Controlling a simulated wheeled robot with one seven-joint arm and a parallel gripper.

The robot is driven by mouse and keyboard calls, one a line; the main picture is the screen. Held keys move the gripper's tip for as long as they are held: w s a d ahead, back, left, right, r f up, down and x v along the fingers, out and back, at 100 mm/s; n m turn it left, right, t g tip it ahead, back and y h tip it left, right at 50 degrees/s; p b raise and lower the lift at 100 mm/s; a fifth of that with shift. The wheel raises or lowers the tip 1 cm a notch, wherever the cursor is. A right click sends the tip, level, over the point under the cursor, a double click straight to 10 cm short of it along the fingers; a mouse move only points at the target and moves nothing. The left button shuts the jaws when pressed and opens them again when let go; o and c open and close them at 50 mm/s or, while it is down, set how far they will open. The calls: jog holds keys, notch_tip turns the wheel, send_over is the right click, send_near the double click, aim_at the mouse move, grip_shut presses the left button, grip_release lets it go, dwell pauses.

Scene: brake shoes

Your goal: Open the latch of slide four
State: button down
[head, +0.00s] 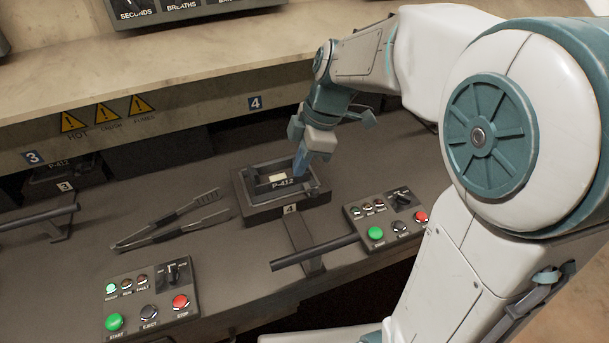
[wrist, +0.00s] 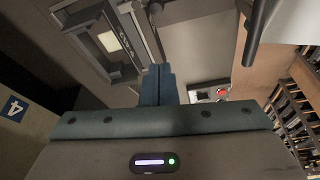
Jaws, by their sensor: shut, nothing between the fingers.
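Slide four is a dark block (head: 262,212) with a "4" tag on its front and a dark mould marked P-412 (head: 283,183) on top. Its handle bar (head: 315,252) sticks out toward the front. A raised dark bar along the mould's side (head: 314,184) may be the latch; I cannot tell its state. My gripper (head: 300,168) is shut and empty, its blue fingers pointing down at the mould's back right corner. In the wrist view the shut fingers (wrist: 158,82) are beside the mould's frame (wrist: 138,40); contact is unclear.
Long dark tongs (head: 175,218) lie left of the slide. A button panel (head: 388,217) stands right of it, another (head: 150,298) at front left. Slide three's handle (head: 40,217) is at far left. An overhanging ledge (head: 200,120) with warning signs runs behind.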

aim_at(310, 189)
jog(key=p+x, duration=0.1)
jog(key=x, duration=0.7)
jog(key=shift+f, duration=0.15)
jog(key=d+p, duration=0.1)
jog(key=d, duration=0.2)
jog(key=shift+w+d+f+p, duration=0.1)
jog(key=shift+w+d+p, duration=0.05)
jog(key=shift+d+p, duration=0.15)
